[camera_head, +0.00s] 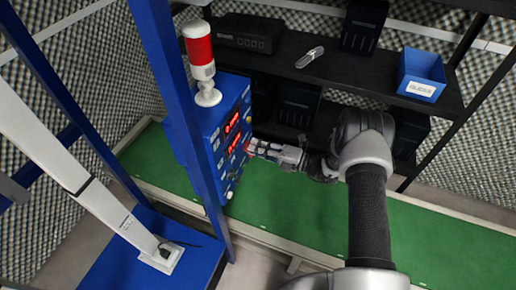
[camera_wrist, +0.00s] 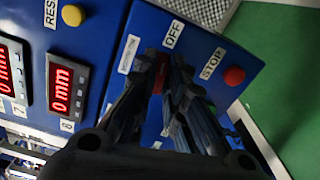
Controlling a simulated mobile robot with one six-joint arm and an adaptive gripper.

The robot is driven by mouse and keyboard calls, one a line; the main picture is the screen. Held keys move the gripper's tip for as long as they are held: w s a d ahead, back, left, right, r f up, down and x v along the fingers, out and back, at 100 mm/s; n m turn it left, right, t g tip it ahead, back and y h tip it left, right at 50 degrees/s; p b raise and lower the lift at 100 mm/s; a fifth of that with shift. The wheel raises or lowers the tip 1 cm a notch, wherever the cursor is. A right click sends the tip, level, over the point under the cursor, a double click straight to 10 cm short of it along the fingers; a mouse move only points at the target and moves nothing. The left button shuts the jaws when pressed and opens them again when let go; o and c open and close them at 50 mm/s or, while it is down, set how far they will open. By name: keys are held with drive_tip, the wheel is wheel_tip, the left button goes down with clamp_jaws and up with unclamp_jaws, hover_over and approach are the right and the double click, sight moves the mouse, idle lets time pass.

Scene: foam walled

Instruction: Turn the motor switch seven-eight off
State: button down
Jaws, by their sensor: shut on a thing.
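The blue control box (camera_head: 213,152) stands left of the middle in the head view, its panel facing right. My gripper (camera_head: 251,149) reaches it from the right, with its fingertips at the panel. In the wrist view, my gripper (camera_wrist: 166,68) is shut on the motor switch (camera_wrist: 160,74), a small reddish part mostly hidden between the dark fingers. An OFF label (camera_wrist: 174,34) sits just beyond the fingertips. Another label (camera_wrist: 129,54) beside the fingers is too small to read surely. The switch's exact angle is hidden.
A red button (camera_wrist: 234,76) by a STOP label is close right of the fingers. A yellow button (camera_wrist: 73,15) and red-digit displays (camera_wrist: 63,90) are left. A red-white beacon (camera_head: 200,55) tops the box. A blue post (camera_head: 180,100) stands before it; a dark shelf (camera_head: 350,75) is behind.

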drive_tip(key=shift+f+m, duration=0.1)
drive_tip(key=shift+m, duration=0.9)
drive_tip(key=c, duration=1.6)
unclamp_jaws()
drive_tip(key=shift+c, duration=0.2)
drive_tip(key=shift+d, duration=0.1)
drive_tip(key=v, duration=1.2)
